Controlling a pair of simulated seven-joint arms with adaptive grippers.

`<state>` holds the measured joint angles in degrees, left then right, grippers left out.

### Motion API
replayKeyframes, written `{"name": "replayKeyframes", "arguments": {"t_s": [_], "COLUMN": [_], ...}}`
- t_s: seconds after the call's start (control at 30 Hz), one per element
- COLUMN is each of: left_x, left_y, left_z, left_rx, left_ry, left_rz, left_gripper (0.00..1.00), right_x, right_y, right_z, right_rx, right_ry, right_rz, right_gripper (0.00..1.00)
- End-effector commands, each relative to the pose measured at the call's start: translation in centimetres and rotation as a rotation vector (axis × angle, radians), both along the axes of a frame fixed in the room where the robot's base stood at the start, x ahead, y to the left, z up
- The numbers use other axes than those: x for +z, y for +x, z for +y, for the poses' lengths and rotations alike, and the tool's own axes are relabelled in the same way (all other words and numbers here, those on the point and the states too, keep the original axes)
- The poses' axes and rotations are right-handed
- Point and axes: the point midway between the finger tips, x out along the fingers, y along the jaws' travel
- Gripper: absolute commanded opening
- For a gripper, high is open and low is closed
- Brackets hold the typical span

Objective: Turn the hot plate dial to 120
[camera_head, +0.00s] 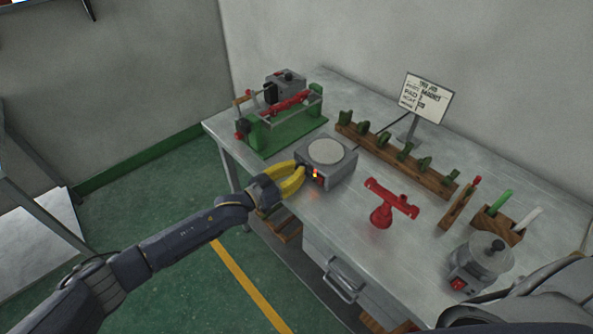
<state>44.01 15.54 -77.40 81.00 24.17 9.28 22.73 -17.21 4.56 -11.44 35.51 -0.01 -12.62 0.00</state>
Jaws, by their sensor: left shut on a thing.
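The hot plate (341,171) is a grey box with a round pale top, near the front left edge of the metal table. Its front face shows small red and orange lit spots. My left gripper (302,172), with yellow fingers, reaches the front left of the hot plate and is shut on the dial there. The dial is hidden between the fingertips, so its setting cannot be read. My right gripper is not in view; a dark arm part of mine fills the lower right corner.
A green-based machine (284,134) stands behind left. A wooden rack with green clamps (397,160) runs across the back, with a sign (426,100). A red tool (388,203) lies right of the hot plate. A grey pot (482,258) stands at the right.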

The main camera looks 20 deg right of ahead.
Motion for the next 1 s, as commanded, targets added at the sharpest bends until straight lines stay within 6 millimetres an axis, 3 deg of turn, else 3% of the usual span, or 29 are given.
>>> {"name": "replayKeyframes", "arguments": {"t_s": [0.3, 0.33, 0.5, 0.8, 1.0], "left_x": [0.1, 0.1, 0.1, 0.0, 0.0], "left_y": [0.1, 0.1, 0.1, 0.0, -0.8], "left_z": [0.1, 0.1, 0.0, 0.2, 2.0], "left_rx": [0.002, 0.002, 0.001, 0.001, 0.002], "left_ry": [0.009, 0.009, 0.009, 0.009, 0.011], "left_rz": [-0.023, -0.022, -0.022, -0.021, -0.019], "left_gripper": [0.00, 0.16, 0.35, 0.36, 0.36], "right_x": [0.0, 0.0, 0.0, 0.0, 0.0], "right_y": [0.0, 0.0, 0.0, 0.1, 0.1], "right_z": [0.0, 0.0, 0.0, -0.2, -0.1], "right_rx": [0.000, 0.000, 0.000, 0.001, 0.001], "right_ry": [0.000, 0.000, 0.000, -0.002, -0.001], "right_rz": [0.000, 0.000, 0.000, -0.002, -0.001], "right_gripper": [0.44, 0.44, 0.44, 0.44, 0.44]}}
